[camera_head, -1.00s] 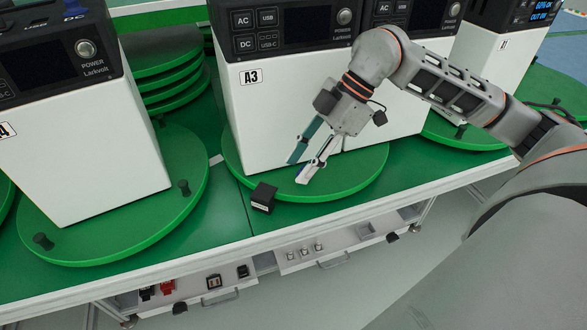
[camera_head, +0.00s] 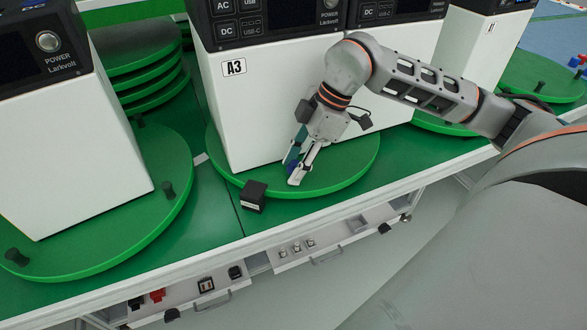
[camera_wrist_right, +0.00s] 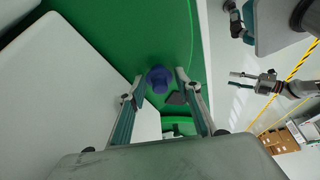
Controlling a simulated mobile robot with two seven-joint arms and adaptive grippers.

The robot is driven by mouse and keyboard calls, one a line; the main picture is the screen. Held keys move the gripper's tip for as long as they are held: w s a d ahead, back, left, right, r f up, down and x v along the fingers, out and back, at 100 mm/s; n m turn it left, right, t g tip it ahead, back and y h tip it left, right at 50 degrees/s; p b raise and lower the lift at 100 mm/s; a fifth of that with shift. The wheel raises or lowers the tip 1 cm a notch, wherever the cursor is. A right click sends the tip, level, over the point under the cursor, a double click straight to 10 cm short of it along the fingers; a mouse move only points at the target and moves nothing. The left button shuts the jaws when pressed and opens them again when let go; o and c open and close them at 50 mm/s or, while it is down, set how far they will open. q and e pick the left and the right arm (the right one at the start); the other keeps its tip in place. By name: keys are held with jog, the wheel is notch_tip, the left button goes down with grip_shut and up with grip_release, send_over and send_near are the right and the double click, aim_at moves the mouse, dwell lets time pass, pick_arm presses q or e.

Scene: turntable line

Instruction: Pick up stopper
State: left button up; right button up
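The stopper is a small blue-purple peg (camera_wrist_right: 158,78) on the green turntable (camera_head: 340,180) in front of the white A3 unit. In the head view only a bit of the blue stopper (camera_head: 291,167) shows between the fingers. My right gripper (camera_head: 294,172) is low over the turntable's front edge. In the right wrist view my right gripper (camera_wrist_right: 160,82) is open, with a fingertip on each side of the stopper and gaps on both sides. A gripper that looks like my left (camera_wrist_right: 236,79) shows at the right of that view, empty with fingers apart.
The white A3 unit (camera_head: 255,120) stands right behind the fingers. A small black block (camera_head: 253,196) sits at the turntable's front edge, near the right gripper. A turntable on the left (camera_head: 150,225) carries another white unit and black pegs. Drawers (camera_head: 300,262) lie below the table edge.

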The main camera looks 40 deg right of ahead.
aim_at(296, 164)
jog(key=shift+r, duration=0.15)
jog(key=shift+c, duration=0.4)
jog(key=c, duration=0.5)
jog(key=shift+r, duration=0.1)
jog(key=shift+s+r, duration=0.2)
jog(key=shift+r, duration=0.4)
notch_tip(296, 164, up, 6)
jog(key=shift+f+p, duration=0.1)
jog(key=shift+p, duration=0.75)
pick_arm(q)
notch_tip(296, 164, up, 13)
jog(key=p, duration=1.6)
jog(key=shift+s+a+f+n, duration=0.2)
jog(key=shift+s+a+n, duration=0.2)
jog(key=shift+a, duration=0.05)
pick_arm(e)
jog(key=s+a, duration=0.2)
jog(key=s, duration=0.7)
jog(key=s+a, duration=0.2)
jog(key=s, duration=0.8)
jog(key=shift+a, duration=0.35)
